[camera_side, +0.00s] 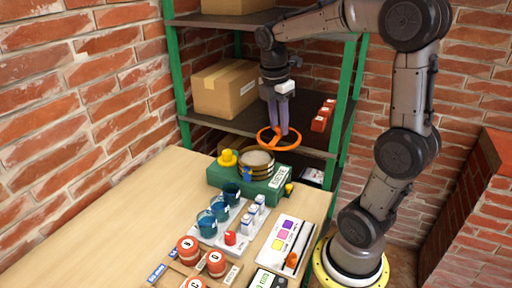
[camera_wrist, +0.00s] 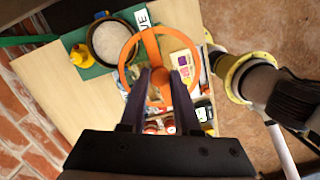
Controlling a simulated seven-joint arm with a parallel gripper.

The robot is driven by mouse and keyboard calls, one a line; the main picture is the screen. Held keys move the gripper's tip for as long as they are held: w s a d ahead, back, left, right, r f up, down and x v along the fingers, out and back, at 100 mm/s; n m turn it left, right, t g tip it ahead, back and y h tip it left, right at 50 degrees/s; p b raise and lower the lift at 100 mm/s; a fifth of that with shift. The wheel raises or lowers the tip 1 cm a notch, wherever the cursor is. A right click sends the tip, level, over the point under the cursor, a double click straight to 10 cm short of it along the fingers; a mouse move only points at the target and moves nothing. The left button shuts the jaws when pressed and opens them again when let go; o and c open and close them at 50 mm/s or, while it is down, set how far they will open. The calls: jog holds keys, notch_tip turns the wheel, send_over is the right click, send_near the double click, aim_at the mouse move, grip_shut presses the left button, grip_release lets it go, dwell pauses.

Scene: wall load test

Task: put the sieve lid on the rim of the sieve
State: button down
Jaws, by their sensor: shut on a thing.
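The sieve lid (camera_side: 268,148) is an orange open ring with spokes and a central knob. My gripper (camera_side: 280,132) points down and is shut on the knob, holding the lid in the air. The sieve (camera_side: 256,166) is a round pan with a pale inside, standing on a green base labelled as the sieve. The lid hangs above and to the right of the sieve in the side view, with a gap between them. In the wrist view, the lid (camera_wrist: 151,36) covers only the right edge of the sieve (camera_wrist: 110,42), and my fingers (camera_wrist: 160,76) close on the knob.
A yellow knobbed object (camera_side: 227,158) stands left of the sieve. Blue beakers (camera_side: 207,222), small white-labelled bottles, red jars (camera_side: 188,247) and a colour card (camera_side: 286,238) occupy the front of the table. A green-posted shelf (camera_side: 341,110) with boxes (camera_side: 225,88) stands behind my gripper.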

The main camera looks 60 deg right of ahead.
jog(key=shift+w+d+f, duration=1)
jog(key=shift+w+f, duration=0.6)
jog(key=shift+f, duration=0.35)
jog(key=shift+w+d+f, duration=1)
jog(key=shift+w+f, duration=0.6)
jog(key=shift+f, duration=0.4)
jog(key=shift+w+d+f, duration=1)
jog(key=shift+w+f, duration=0.6)
jog(key=shift+f, duration=0.35)
jog(key=shift+f, duration=0.1)
jog(key=c, duration=0.6)
grip_release()
